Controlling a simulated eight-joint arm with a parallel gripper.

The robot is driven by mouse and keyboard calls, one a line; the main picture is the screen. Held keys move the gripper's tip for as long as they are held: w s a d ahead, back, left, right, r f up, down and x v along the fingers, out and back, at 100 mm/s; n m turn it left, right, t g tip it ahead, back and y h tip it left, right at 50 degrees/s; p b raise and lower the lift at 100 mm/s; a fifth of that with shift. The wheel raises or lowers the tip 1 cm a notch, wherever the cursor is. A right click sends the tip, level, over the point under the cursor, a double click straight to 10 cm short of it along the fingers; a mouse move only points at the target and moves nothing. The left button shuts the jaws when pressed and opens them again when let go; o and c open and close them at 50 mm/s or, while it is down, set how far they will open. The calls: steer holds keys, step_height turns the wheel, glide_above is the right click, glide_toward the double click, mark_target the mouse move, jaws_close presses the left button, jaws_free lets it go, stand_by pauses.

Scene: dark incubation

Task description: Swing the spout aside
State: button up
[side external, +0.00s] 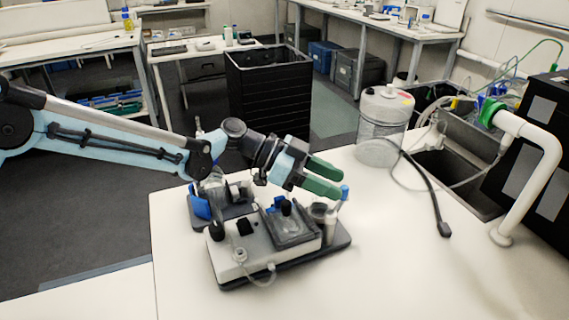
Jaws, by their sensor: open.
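A thick white bent pipe (548,165), which looks like the spout, rises from a round foot on the bench at the right.
A black hose (425,190) with a dark end lies on the bench (400,270) left of the spout. Thin tubes hang near the sink. A dark cabinet (535,165) stands behind the spout. The front right bench is clear.

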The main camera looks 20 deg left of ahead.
mark_target(345, 187)
steer(key=shift+x, duration=1.75)
jaws_close()
